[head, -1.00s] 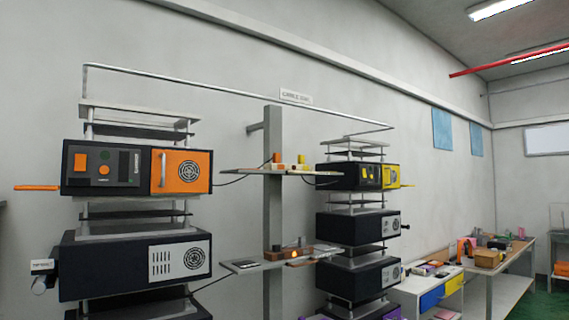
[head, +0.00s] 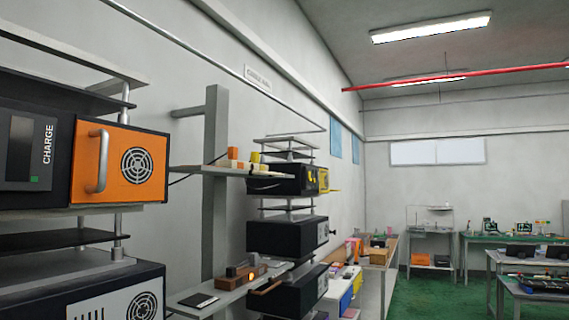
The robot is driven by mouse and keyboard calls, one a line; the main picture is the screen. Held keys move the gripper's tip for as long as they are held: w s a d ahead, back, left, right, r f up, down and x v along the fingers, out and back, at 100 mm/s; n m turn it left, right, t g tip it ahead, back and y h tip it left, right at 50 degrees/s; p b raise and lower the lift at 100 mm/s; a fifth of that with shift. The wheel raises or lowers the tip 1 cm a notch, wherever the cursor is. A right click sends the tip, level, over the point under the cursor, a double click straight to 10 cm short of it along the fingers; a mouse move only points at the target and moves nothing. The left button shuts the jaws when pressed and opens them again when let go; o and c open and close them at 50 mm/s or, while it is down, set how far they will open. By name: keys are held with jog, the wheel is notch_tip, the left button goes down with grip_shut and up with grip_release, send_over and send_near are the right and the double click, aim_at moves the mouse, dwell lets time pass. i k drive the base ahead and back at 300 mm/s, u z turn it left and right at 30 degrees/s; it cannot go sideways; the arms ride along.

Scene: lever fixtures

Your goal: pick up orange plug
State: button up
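A small upright orange block (head: 232,153), which may be the orange plug, stands on the upper wall shelf (head: 215,170). A white-and-orange block (head: 222,163) is at its foot, and yellow and white blocks are to its right. It is too small to tell whether it is seated in a holder. A black cable (head: 184,180) runs off the left end of this shelf. My gripper is not in view.
A dark unit with an orange door (head: 118,162) and handle fills the near left. A lower shelf (head: 212,292) holds a wooden block with a glowing orange spot (head: 250,276). Stacked dark units (head: 285,238) stand beyond.

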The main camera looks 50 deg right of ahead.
aim_at(232, 153)
jog(key=z, duration=1)
jog(key=i, duration=0.95)
jog(key=z, duration=1)
